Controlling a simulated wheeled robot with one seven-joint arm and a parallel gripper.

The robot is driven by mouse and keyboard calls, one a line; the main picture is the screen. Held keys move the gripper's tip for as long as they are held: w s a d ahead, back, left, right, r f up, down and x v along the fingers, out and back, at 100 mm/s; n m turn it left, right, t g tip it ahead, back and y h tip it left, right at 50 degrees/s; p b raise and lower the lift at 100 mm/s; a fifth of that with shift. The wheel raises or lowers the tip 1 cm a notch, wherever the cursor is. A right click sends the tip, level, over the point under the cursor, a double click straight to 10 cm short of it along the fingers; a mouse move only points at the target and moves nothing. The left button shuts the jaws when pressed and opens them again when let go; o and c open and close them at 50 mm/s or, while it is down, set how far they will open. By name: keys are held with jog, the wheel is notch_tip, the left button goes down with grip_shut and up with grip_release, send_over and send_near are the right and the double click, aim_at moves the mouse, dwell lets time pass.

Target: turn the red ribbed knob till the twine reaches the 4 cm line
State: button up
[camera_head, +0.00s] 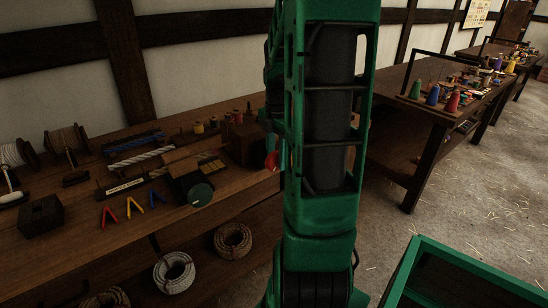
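A small red round part (271,161), possibly the red ribbed knob, shows at the right side of a dark wooden box (243,147) on the workbench. My green arm stands close in front and hides what lies just to its right. Ribs on the red part are too small to tell. Left of the box is a black block with a dark green disc (201,194) on its front. A pale marked strip (125,187) lies left of that block. I cannot make out the twine or a 4 cm line. My gripper is not in view.
The workbench (75,245) carries spools, rope lengths, coloured clips (132,207) and a dark block (41,216). Rope coils (174,272) lie below. A second table (425,115) with coloured cones stands at right. Floor (400,240) between is open.

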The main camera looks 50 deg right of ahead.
grip_shut()
jog(key=shift+d+f+t+y, duration=0.15)
jog(key=shift+t+y, duration=0.25)
jog(key=shift+y, duration=1.1)
grip_release()
jog(key=shift+d, duration=0.1)
